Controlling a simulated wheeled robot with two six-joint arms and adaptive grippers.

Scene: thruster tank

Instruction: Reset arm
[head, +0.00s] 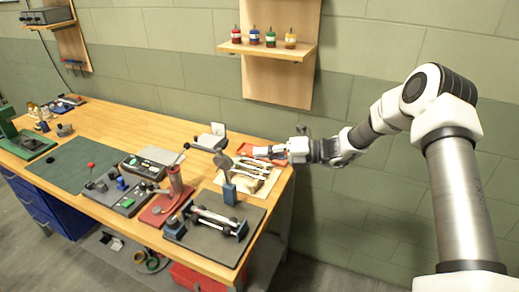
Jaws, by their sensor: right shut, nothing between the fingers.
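My right arm comes in from the right side of the head view and reaches left over the right end of the wooden workbench (107,121). My right gripper (262,152) is shut and empty, with its fingers pointing left. It is near a red tray (246,148) at the bench's back right corner, partly hidden by the gripper. Whether the gripper touches the tray I cannot tell. My left gripper is not in view.
A dark plate with a clamped cylinder fixture (214,220) stands at the front right. A red-based press (176,187) and grey devices are beside it. A green mat (70,165) lies left. A wall shelf (268,50) holds small coloured bottles. Open floor lies right of the bench.

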